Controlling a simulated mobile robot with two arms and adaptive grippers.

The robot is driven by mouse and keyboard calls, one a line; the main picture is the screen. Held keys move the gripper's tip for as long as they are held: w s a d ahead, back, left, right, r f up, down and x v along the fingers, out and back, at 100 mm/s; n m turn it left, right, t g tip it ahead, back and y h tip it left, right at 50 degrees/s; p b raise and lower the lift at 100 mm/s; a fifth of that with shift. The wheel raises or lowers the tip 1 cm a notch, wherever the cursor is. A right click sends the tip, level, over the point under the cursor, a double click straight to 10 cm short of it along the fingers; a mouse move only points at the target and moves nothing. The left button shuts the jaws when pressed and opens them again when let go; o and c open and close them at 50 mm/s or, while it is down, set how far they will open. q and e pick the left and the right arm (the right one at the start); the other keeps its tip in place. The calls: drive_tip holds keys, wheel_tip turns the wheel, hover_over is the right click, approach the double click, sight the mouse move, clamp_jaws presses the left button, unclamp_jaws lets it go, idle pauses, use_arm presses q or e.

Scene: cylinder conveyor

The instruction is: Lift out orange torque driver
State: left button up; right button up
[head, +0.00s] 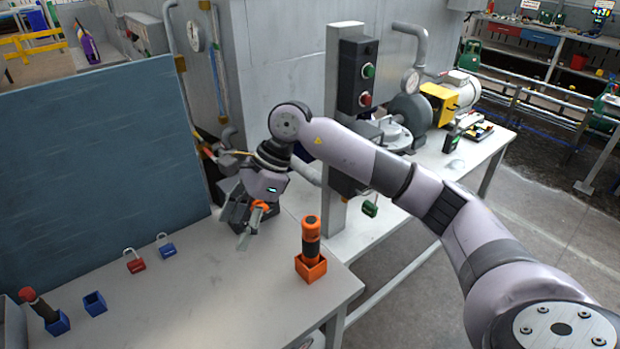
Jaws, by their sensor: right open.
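The orange torque driver (311,235) has an orange top and a black middle band. It stands upright in an orange square holder (311,268) near the right edge of the workbench. My right gripper (250,224) points down over the bench, to the left of the driver and apart from it. It is open, and I see nothing held in it. Its wrist and arm partly hide the bench behind it. My left gripper is not in view.
A red-topped tool (38,304) stands tilted in a blue holder at far left, beside an empty blue holder (95,303). Red (134,262) and blue (166,247) padlocks lie behind. A grey post (334,150) with a button box stands behind the driver. The bench front is clear.

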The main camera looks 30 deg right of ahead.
sight(310, 238)
drive_tip(key=d+r+h, duration=0.2)
drive_tip(key=d+h, duration=0.1)
drive_tip(key=d, duration=0.5)
drive_tip(key=d+r+h, duration=0.2)
drive_tip(key=d+h, duration=0.1)
drive_tip(key=d, duration=0.5)
drive_tip(key=shift+m+g, duration=0.3)
drive_tip(key=f+p, duration=0.1)
drive_tip(key=f, duration=0.4)
drive_tip(key=f+p, duration=0.1)
drive_tip(key=f, duration=0.5)
drive_tip(key=f+p, duration=0.2)
drive_tip(key=f, duration=0.4)
drive_tip(key=shift+s+f, duration=0.25)
drive_tip(key=shift+d, duration=0.1)
clamp_jaws()
